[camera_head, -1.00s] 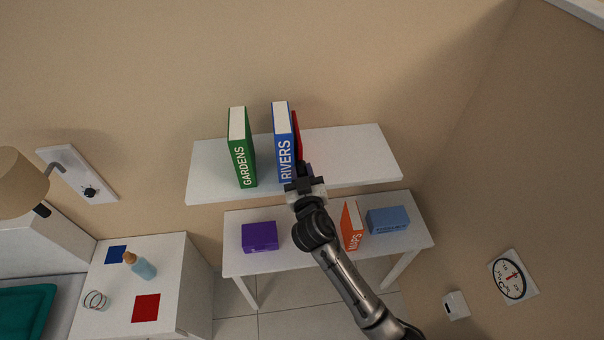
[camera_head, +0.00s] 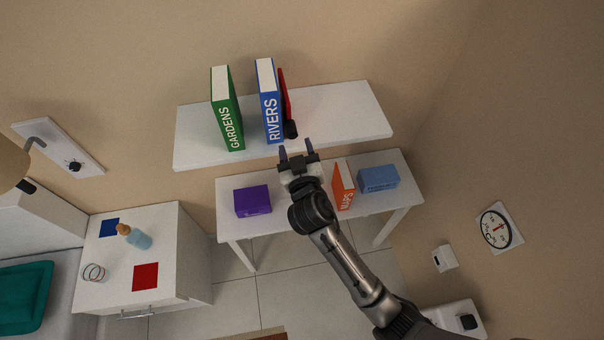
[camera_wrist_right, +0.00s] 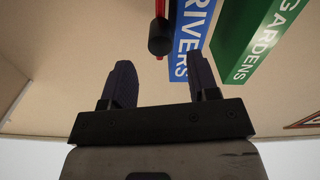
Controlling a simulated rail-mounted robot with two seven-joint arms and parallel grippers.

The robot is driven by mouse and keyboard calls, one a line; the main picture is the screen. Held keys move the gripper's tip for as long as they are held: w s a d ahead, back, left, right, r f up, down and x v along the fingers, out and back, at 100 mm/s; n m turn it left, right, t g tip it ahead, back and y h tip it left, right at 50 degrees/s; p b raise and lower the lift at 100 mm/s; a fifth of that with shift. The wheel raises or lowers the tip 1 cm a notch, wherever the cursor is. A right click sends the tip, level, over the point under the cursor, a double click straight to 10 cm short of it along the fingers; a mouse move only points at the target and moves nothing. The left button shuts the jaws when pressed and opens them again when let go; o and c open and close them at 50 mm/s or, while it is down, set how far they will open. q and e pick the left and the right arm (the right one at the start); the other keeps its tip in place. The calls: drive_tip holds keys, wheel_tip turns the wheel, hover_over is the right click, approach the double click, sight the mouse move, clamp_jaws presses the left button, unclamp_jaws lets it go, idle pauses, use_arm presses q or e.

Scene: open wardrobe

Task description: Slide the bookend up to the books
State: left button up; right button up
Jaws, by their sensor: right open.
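The red bookend (camera_head: 286,92) with a black knob (camera_head: 290,129) stands on the white wall shelf (camera_head: 340,115), close against the right side of the blue RIVERS book (camera_head: 271,110). I cannot tell if they touch. The green GARDENS book (camera_head: 227,115) stands upright to the left, with a gap between it and the blue book. My right gripper (camera_head: 297,148) is open and empty, in front of the shelf edge and just short of the knob. In the right wrist view the knob (camera_wrist_right: 159,38) is ahead, between and beyond the fingers. My left gripper is not in view.
Below the shelf is a white table (camera_head: 300,215) with a purple box (camera_head: 253,201), an orange MAPS book (camera_head: 342,184) and a blue box (camera_head: 378,179). The shelf's right part is clear. A white cabinet (camera_head: 185,250) stands lower left.

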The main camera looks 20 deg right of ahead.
drive_tip(key=b+v, duration=0.1)
drive_tip(key=v, duration=0.7)
idle(0.5)
drive_tip(key=s+d+f+n+g+y, duration=0.1)
drive_tip(key=s+d+f+g+y, duration=0.15)
drive_tip(key=s+f+g, duration=0.8)
drive_tip(key=s+d+f+n+g+y, duration=0.1)
drive_tip(key=s+d+f+g+y, duration=0.2)
drive_tip(key=s+f, duration=0.85)
drive_tip(key=s+r+p, duration=0.2)
drive_tip(key=r+p, duration=0.5)
drive_tip(key=r, duration=0.2)
drive_tip(key=s+r+h+p, duration=0.1)
drive_tip(key=s+r+p, duration=0.2)
drive_tip(key=r+p, duration=0.4)
drive_tip(key=shift+d+r+p, duration=0.35)
drive_tip(key=shift+d+r, duration=0.05)
drive_tip(key=shift+r, duration=0.45)
